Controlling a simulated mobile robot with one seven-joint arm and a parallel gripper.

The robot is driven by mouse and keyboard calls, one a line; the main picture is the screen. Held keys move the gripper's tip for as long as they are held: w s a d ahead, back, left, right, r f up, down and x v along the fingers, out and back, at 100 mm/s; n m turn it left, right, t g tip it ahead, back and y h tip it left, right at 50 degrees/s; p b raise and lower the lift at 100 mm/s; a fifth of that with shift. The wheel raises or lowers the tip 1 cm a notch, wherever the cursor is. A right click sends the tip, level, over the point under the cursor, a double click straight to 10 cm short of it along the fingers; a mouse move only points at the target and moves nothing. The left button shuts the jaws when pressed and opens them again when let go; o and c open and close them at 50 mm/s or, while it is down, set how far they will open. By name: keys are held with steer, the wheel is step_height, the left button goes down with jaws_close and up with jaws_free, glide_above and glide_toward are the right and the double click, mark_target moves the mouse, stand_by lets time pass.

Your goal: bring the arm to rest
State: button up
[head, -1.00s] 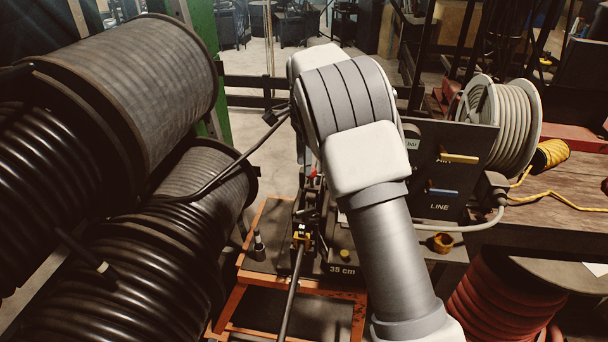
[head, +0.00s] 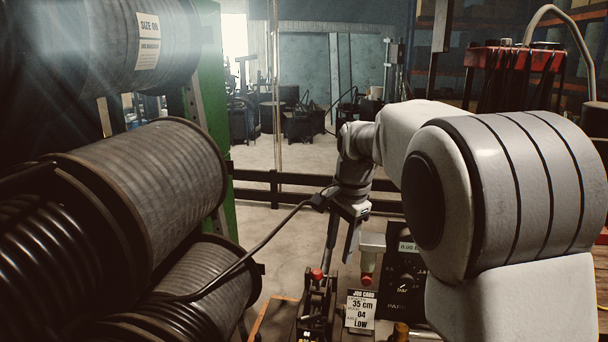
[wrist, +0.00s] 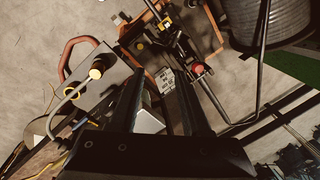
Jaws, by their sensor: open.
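My gripper (head: 342,245) is at the end of my arm, near the middle of the head view. It points down, above and behind the bench equipment. In the wrist view my gripper (wrist: 160,75) shows two dark fingers spread apart, with no object clearly held between them. The floor and the bench equipment show below and beyond the fingertips. My pale arm fills the right of the head view and hides part of the bench.
Hose reels (head: 150,185) are stacked close on the left. A job card (head: 360,309) reading 35 cm, 04, LOW stands by a red-knobbed device (head: 317,275) and a dark gauge panel (head: 402,268). A dark rail (head: 255,175) crosses behind. Open floor lies beyond it.

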steer(key=s+d+r+n+t, duration=0.1)
steer(key=s+d+r+n, duration=0.15)
steer(key=s, duration=0.55)
steer(key=s+d+r+n+t, duration=0.1)
steer(key=s+d+r+n, duration=0.15)
steer(key=s, duration=0.45)
steer(key=s+d+f+n+t+h, duration=0.1)
steer(key=s+n, duration=0.4)
steer(key=s, duration=0.8)
steer(key=shift+d+f+n+t, duration=0.35)
steer(key=shift+f+t, duration=0.25)
steer(key=shift+f, duration=0.6)
steer(key=shift+s, duration=0.1)
